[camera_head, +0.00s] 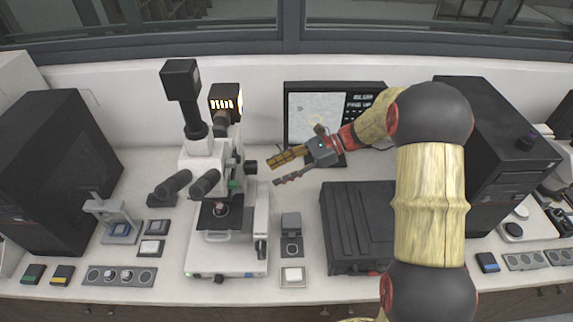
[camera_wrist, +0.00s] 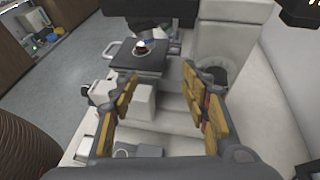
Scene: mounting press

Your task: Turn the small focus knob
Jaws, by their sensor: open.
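The white microscope (camera_head: 197,155) stands on the bench left of my gripper (camera_head: 273,173). A dark knob (camera_head: 250,167) sticks out from its right side, level with my fingertips. A dark upright part (camera_head: 261,249) sits lower on that side. I cannot tell which is the small focus knob. In the wrist view, my gripper (camera_wrist: 160,78) is open and empty, with yellow-padded fingers apart. Beyond them are the black stage (camera_wrist: 137,58) and a dark round part (camera_wrist: 214,74) by the white column, partly behind the right finger.
A monitor (camera_head: 315,112) stands behind my gripper. A black box (camera_head: 355,225) lies to the right of the microscope. A small grey block (camera_head: 291,223) and a white-topped pad (camera_head: 292,275) lie between them. A dark cabinet (camera_head: 500,130) stands at the right.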

